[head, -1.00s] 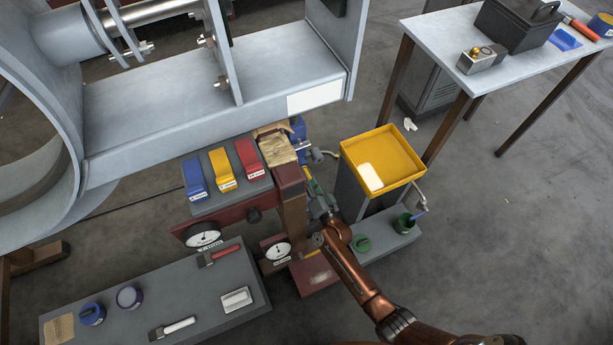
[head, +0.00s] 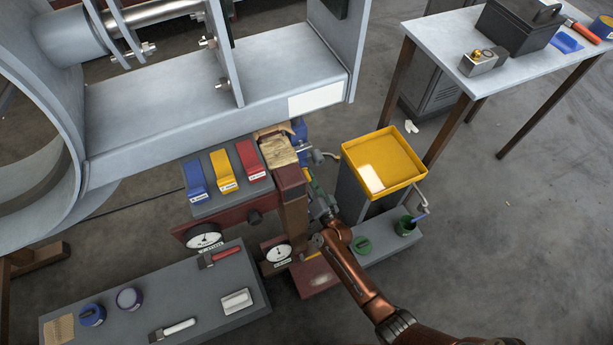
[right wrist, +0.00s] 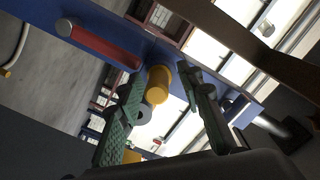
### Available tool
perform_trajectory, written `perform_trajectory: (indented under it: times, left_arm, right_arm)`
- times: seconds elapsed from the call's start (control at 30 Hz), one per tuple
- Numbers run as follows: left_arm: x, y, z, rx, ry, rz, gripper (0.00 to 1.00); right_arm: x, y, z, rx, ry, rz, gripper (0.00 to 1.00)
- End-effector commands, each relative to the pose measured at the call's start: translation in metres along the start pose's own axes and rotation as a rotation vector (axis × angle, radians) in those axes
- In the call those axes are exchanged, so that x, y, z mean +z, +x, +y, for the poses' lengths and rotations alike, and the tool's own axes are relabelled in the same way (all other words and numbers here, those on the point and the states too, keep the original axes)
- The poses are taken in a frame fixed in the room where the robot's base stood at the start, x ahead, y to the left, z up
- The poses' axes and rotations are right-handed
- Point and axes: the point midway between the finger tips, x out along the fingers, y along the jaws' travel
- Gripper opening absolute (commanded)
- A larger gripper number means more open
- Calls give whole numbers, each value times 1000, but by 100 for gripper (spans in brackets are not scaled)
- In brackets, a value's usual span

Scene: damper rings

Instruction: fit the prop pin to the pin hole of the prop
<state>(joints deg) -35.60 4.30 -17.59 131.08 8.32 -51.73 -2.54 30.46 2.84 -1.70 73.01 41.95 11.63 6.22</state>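My right gripper (head: 322,202) is low beside the brown post, near the blue metalwork under the big grey frame. In the right wrist view its two green-padded fingers (right wrist: 162,92) are apart. A yellow cylinder (right wrist: 157,84), which may be the prop pin, shows between or just beyond the fingertips, by a blue beam (right wrist: 125,30). I cannot tell whether the fingers touch it. The blue metalwork (head: 301,130), possibly part of the prop, is partly hidden behind the post and a tan block. I cannot make out the pin hole. My left gripper is not in view.
A yellow tray (head: 410,155) on a grey stand is close right of my right arm. The brown post (head: 293,210) is close on the left. A red bar (right wrist: 100,45) lies along the blue beam.

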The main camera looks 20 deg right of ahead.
Motion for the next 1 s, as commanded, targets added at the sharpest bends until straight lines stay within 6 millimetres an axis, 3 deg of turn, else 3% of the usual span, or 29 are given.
perform_trajectory:
  times: [0.47,1.0]
  left_arm:
    - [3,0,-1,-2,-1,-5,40]
    - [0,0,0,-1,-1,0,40]
  right_arm:
    - [1,-8,2,2,0,-2,42]
    - [0,-106,2,2,-1,0,42]
